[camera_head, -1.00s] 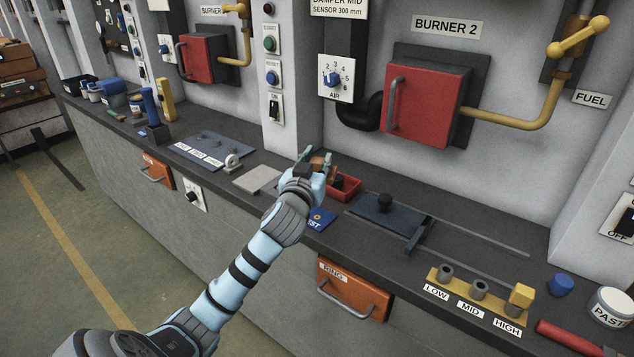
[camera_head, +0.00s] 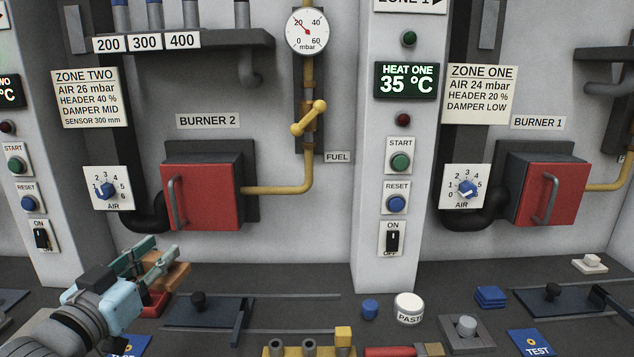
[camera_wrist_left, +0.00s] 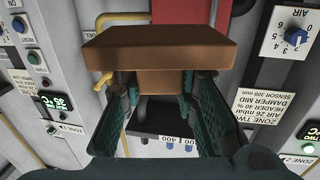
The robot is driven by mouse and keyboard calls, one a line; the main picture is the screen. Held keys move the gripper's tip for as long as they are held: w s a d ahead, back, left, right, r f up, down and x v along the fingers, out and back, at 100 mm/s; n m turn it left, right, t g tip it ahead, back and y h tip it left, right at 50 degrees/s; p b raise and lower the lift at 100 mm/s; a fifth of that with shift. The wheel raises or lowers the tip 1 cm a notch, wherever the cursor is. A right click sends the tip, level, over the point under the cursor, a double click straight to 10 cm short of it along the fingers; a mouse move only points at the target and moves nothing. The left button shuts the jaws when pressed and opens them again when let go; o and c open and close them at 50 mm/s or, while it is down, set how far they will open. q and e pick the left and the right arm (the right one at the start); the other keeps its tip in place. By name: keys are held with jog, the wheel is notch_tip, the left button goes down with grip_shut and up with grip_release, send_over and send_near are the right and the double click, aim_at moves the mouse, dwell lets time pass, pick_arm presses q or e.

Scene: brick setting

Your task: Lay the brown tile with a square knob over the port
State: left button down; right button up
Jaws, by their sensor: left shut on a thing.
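In the left wrist view the tile (camera_wrist_left: 160,48) is a flat brown slab across the top of the picture. Its square knob (camera_wrist_left: 165,82) is between the two green fingers of the gripper (camera_wrist_left: 165,92), which are shut on it. I cannot pick out the port for certain in these frames. My right gripper is not in view.
A yellow holder (camera_head: 275,351), blue cap (camera_head: 370,309), paste jar (camera_head: 408,308) and grey block (camera_head: 465,328) are on the counter. A white knobbed piece (camera_head: 590,263) is at far right.

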pick_arm(q)
jog(key=s+d+f+m+g+h+p, duration=0.1)
jog(key=s+d+f+m+h, duration=0.1)
jog(key=s+f, duration=0.4)
jog(key=s+d+f+m+g+h, duration=0.1)
jog(key=s+d+f+h, duration=0.3)
jog(key=s, duration=0.5)
notch_tip(320, 180, down, 4)
jog(key=shift+s+d+r+m+p, duration=0.15)
jog(key=shift+d+r+m+p, duration=0.25)
jog(key=shift+d, duration=0.85)
jog(key=shift+f, duration=0.15)
